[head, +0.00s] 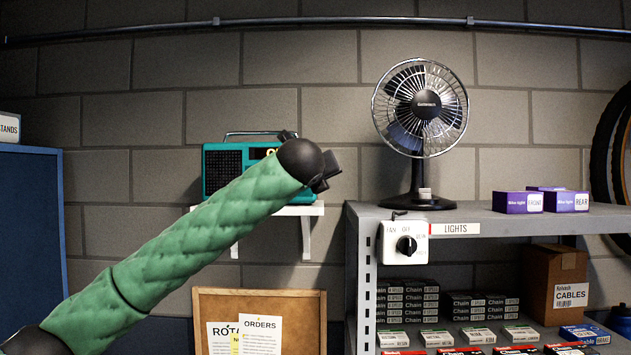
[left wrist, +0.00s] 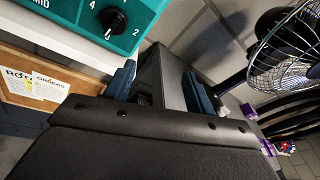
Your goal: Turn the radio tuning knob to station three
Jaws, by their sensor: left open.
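The teal radio (head: 222,168) stands on a small white wall shelf, partly hidden behind my green left arm. Its black tuning knob (left wrist: 115,19) shows at the top of the left wrist view, with the numerals 4 and 2 printed near it. A small white mark shows at the knob's lower-left edge; I cannot tell for sure which station it indicates. My left gripper (left wrist: 162,88) is open and empty, its two dark-blue fingers apart below and right of the knob, not around it. In the head view the gripper (head: 328,170) is mostly hidden behind the wrist. My right gripper is not in view.
A white shelf (head: 306,210) carries the radio. A black fan (head: 420,105) stands on the grey rack (head: 470,216) to the right, with a switch box (head: 403,241) on its front. A cork board (head: 308,300) hangs below. Purple light boxes (head: 520,202) sit at right.

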